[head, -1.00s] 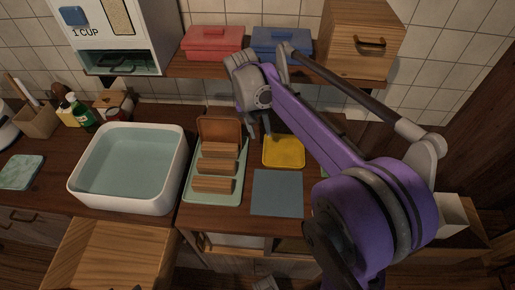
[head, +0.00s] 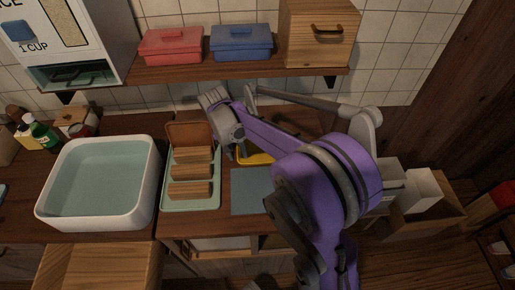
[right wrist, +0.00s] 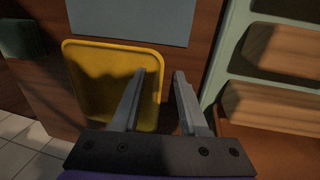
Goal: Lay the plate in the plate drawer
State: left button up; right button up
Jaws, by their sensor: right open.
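The yellow square plate (head: 258,159) lies flat on the counter behind a blue-grey mat, partly hidden by my right arm. In the right wrist view the plate (right wrist: 90,75) shows its rim and flat middle. My right gripper (head: 240,153) is at the plate's left edge in the head view, open and empty. In the right wrist view the gripper (right wrist: 160,73) has one finger over the plate and the other beyond its edge; contact cannot be told. A wooden drawer-like box (head: 70,262) stands at lower left; I cannot tell whether it is the plate drawer. My left gripper is not visible.
A green tray (head: 203,204) with wooden blocks stands left of the plate, close to my gripper. The blue-grey mat (head: 248,192) is bare. A white basin (head: 150,190) stands further left. A shelf (head: 175,73) with red and blue boxes hangs behind.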

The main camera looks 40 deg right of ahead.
grip_shut()
jog(key=shift+s, duration=0.1)
dwell(1.3)
